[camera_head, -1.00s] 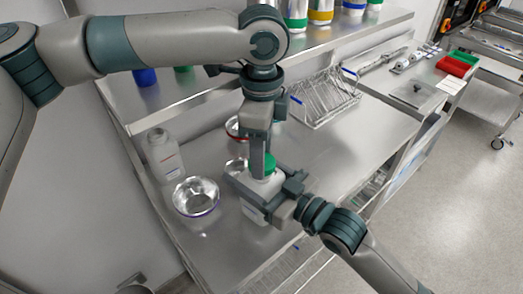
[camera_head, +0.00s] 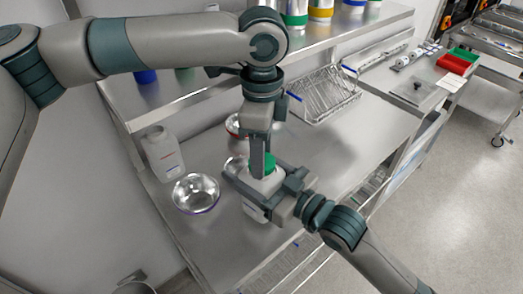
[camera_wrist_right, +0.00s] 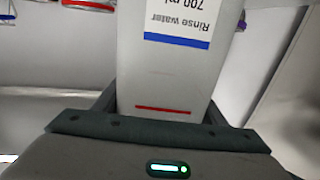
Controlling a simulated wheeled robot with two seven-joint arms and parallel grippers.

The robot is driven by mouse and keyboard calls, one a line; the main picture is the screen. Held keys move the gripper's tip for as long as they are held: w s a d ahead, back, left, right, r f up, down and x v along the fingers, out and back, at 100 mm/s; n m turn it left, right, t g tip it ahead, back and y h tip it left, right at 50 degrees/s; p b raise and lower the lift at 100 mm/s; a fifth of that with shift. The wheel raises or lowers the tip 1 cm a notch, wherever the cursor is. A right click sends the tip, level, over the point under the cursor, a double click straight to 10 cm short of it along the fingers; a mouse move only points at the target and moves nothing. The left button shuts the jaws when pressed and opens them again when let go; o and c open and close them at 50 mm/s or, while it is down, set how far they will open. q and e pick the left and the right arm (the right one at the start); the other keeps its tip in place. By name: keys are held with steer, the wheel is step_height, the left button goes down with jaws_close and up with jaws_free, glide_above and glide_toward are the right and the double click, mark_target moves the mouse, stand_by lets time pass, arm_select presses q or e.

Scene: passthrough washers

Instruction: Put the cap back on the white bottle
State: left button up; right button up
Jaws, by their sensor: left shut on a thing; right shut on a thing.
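The white bottle (camera_head: 256,208) stands upright near the front edge of the steel table. Its label, partly readable as "Rinse water", shows in the right wrist view (camera_wrist_right: 170,75). My right gripper (camera_head: 264,188) is shut around the bottle's upper body, with a finger on each side. The green cap (camera_head: 269,163) is at the top of the bottle. My left gripper (camera_head: 262,163) points down from above and is shut on the cap. The fingers hide much of the cap, and I cannot tell whether it is seated on the neck.
Another white bottle (camera_head: 163,154) stands at the back left. A steel bowl (camera_head: 196,193) is left of my grippers. A red-rimmed bowl (camera_head: 233,126) is behind them. A wire rack (camera_head: 325,97) stands at the back; the table right of my grippers is clear.

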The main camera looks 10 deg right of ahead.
arm_select(q)
steer(key=shift+f, duration=0.15)
steer(key=o, duration=0.7)
arm_select(e)
steer(key=c, duration=0.6)
arm_select(q)
steer(key=o, duration=0.3)
arm_select(e)
steer(key=shift+o, duration=0.2)
arm_select(q)
steer(key=shift+r, duration=2.25)
steer(key=shift+s, duration=0.1)
